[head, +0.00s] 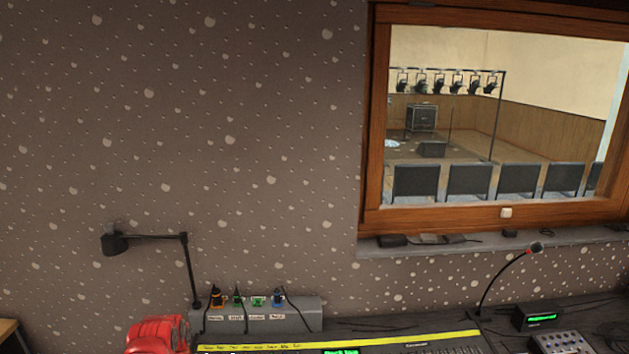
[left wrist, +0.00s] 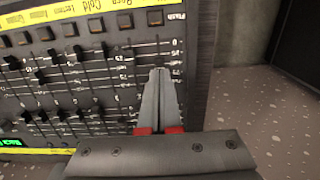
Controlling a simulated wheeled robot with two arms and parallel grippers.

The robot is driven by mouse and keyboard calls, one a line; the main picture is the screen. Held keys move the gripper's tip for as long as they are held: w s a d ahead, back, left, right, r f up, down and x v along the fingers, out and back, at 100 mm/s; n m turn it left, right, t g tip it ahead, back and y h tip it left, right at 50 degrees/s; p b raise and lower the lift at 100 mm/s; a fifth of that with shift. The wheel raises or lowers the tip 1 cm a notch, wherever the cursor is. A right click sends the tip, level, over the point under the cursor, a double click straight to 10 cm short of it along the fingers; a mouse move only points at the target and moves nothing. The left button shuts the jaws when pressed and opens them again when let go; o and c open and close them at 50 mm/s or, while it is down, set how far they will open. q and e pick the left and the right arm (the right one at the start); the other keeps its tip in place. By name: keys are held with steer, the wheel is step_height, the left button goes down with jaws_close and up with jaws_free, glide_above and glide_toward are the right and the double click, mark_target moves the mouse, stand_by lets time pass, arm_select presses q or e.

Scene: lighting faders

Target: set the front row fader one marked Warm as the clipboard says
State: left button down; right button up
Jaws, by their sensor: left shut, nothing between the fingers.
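The lighting console (left wrist: 195,60) fills the upper left of the left wrist view, with rows of black fader caps in slots and a column of scale marks. A yellow label strip (left wrist: 60,12) runs along its top; I can read "Cold" but cannot make out "Warm". My left gripper (left wrist: 160,73) is shut and empty, its tips over the panel beside the end of the fader rows. I cannot tell whether they touch it. In the head view the console shows only at the bottom edge, with its yellow strip (head: 380,341). The clipboard and my right gripper are not in view.
A gooseneck microphone (head: 510,275) and a small box with a green display (head: 537,317) stand at the right. A desk lamp (head: 190,270) and a grey box with plugs (head: 262,318) stand at the left. A red object (head: 155,335) sits bottom left. Floor lies beyond the console's edge.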

arm_select(q)
steer(key=shift+f+b, duration=0.35)
steer(key=shift+f, duration=0.2)
stand_by(0.4)
